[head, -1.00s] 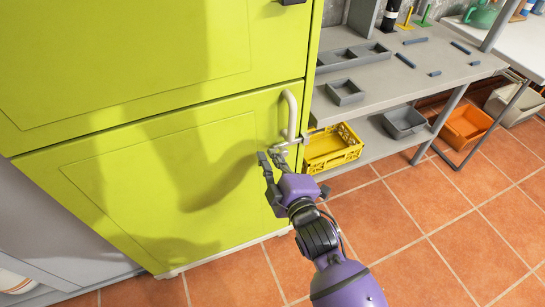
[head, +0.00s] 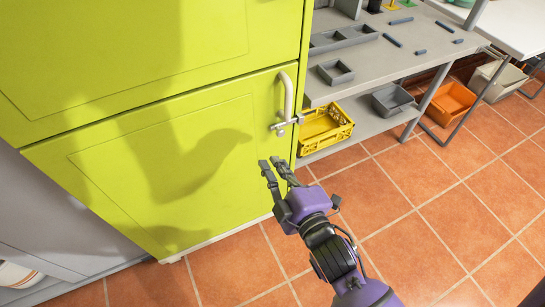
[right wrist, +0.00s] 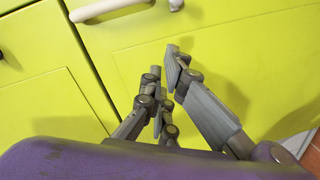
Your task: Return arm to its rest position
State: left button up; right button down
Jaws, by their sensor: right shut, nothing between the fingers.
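My right gripper (head: 270,163) is in front of the lime-green cabinet's lower door (head: 160,160). Its dark fingers are shut with nothing between them, and its purple body is below the door handle (head: 287,95) and latch (head: 287,123), apart from both. In the right wrist view my right gripper (right wrist: 165,62) shows its fingers against the green door, with part of the handle (right wrist: 174,4) at the top edge. The lower door looks closed. My left gripper is not in view.
A grey shelf unit (head: 385,70) stands right of the cabinet. It has a yellow crate (head: 325,128) and a grey bin (head: 392,100) on its lower shelf. An orange bin (head: 453,104) is farther right. The tiled floor (head: 400,200) in front is clear.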

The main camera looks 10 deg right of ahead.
dwell(0.4)
jog(key=s+d+f+m+g+h, duration=0.1)
jog(key=s+d+f+m+g, duration=0.1)
jog(key=s+d+f+m, duration=0.35)
jog(key=s+d+f+m+g+h, duration=0.2)
jog(key=s+f+m+g, duration=0.1)
jog(key=s+f+m, duration=0.6)
jog(key=s+d+f+m+g+h, duration=0.1)
jog(key=s+d+f+g, duration=0.2)
jog(key=s, duration=0.5)
jog(key=s+d+f+g, duration=0.1)
jog(key=s+d+f, duration=0.2)
jog(key=s+f, duration=0.45)
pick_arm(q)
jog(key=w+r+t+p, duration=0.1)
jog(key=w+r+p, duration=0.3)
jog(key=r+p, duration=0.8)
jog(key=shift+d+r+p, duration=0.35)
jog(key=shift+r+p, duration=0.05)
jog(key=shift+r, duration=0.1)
pick_arm(e)
notch_tip(320, 180, up, 14)
jog(key=w+t, duration=0.1)
jog(key=shift+w+a+r, duration=0.25)
jog(key=shift+a, duration=0.05)
